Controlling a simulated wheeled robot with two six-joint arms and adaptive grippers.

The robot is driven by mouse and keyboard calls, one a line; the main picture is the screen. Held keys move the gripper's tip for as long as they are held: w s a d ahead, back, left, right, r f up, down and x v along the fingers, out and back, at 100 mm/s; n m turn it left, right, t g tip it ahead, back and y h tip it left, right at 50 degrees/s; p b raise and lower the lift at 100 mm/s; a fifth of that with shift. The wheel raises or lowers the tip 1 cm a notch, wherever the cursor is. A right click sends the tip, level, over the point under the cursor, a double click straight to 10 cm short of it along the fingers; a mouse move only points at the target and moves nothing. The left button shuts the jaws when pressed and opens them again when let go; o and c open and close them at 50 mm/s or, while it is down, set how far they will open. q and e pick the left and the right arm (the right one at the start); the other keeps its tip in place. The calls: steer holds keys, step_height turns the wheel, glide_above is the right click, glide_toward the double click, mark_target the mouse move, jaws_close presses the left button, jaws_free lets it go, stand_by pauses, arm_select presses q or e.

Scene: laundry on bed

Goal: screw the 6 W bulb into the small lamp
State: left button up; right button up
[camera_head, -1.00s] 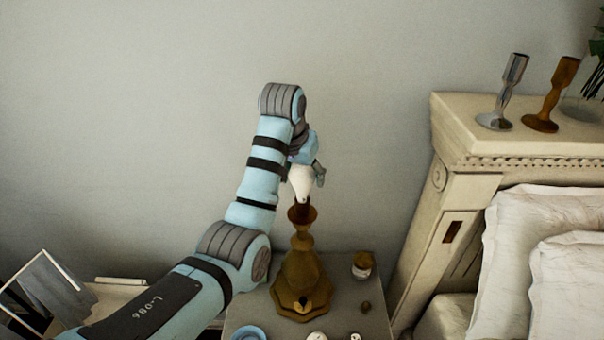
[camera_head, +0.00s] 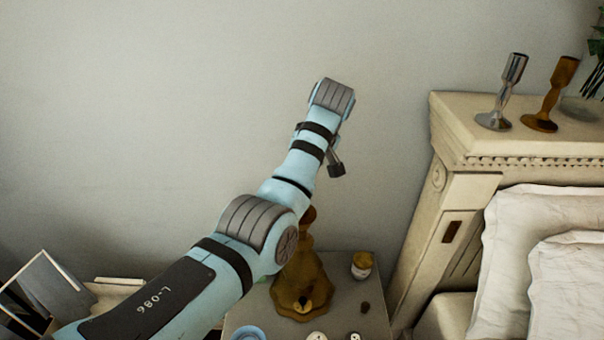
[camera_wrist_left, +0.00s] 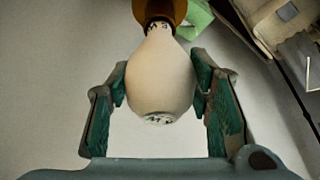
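The small lamp (camera_head: 300,285) is a brown, turned base with a flared foot, standing upright on the bedside table; my left arm covers part of its neck. A pale bulb (camera_wrist_left: 160,75) sits base-first at the lamp's brown socket (camera_wrist_left: 160,8) in the left wrist view. Marks on the bulb are too small to read. My left gripper (camera_wrist_left: 160,82) has a finger on each side of the bulb, with the pads appearing to touch it. In the head view the left gripper (camera_head: 335,163) is mostly behind my wrist, and the bulb is hidden. My right gripper is out of view.
The bedside table (camera_head: 345,290) also holds a small jar (camera_head: 362,265), a small dark item (camera_head: 365,308), a blue dish (camera_head: 248,333) and white round items (camera_head: 317,336) at its front edge. The bed's headboard (camera_head: 465,150), with two candlesticks, stands to the right.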

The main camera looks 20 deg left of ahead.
arm_select(q)
steer(key=shift+m, duration=0.5)
steer(key=shift+c, duration=0.6)
steer(key=m+t+h, duration=0.1)
steer(key=m+h, duration=0.1)
steer(key=m, duration=0.3)
steer(key=m+h, duration=0.2)
steer(key=m, duration=0.3)
steer(key=m+h, duration=0.1)
steer(key=m, duration=0.2)
steer(key=m+h, duration=0.1)
steer(key=m, duration=0.2)
steer(key=m+g+h, duration=0.1)
steer(key=m, duration=0.2)
steer(key=m+g+h, duration=0.1)
steer(key=m, duration=0.3)
steer(key=shift+g, duration=0.3)
steer(key=o, duration=1)
steer(key=shift+f, duration=0.1)
